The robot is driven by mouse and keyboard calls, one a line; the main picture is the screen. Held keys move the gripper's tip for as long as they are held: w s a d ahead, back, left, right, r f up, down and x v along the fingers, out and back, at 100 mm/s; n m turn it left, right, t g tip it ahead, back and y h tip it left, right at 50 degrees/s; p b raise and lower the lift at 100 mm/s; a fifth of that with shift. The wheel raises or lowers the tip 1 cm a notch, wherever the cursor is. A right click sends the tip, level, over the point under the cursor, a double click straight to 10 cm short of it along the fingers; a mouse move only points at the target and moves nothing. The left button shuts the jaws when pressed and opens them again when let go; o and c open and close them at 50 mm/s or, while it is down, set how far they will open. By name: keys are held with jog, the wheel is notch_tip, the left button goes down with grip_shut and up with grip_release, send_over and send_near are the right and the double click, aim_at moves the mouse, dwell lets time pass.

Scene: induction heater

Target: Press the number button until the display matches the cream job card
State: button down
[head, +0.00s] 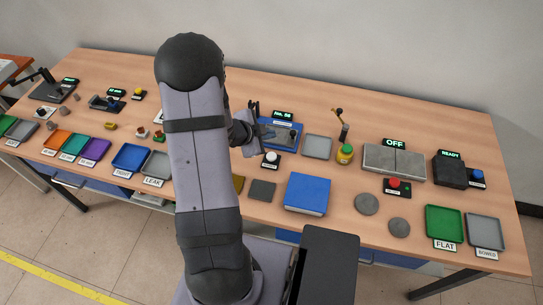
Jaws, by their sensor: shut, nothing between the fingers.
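A small black display (283,114) with green characters stands at the back of a blue tray-like unit (290,139). It seems to read "No." and a number, too small to read surely. A white round button (270,156) sits on a black box in front of that unit. I cannot pick out the cream job card with certainty. My gripper (254,106) is shut and empty, at the left edge of the blue unit, behind and left of the white button and apart from it. My arm hides part of the table to the left.
Green (445,222) and grey trays lie far right. Several coloured trays line the left front.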

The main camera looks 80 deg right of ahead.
aim_at(269, 158)
jog(key=shift+f+b, duration=3.8)
jog(key=shift+f, duration=0.45)
jog(key=shift+f, duration=0.15)
jog(key=shift+f+b, duration=0.25)
jog(key=shift+b, duration=0.05)
jog(key=shift+f+b, duration=0.4)
jog(key=shift+f, duration=0.1)
jog(key=shift+r+p, duration=0.9)
jog(key=shift+r, duration=0.05)
jog(key=shift+r+p, duration=2.4)
jog(key=shift+r, duration=0.1)
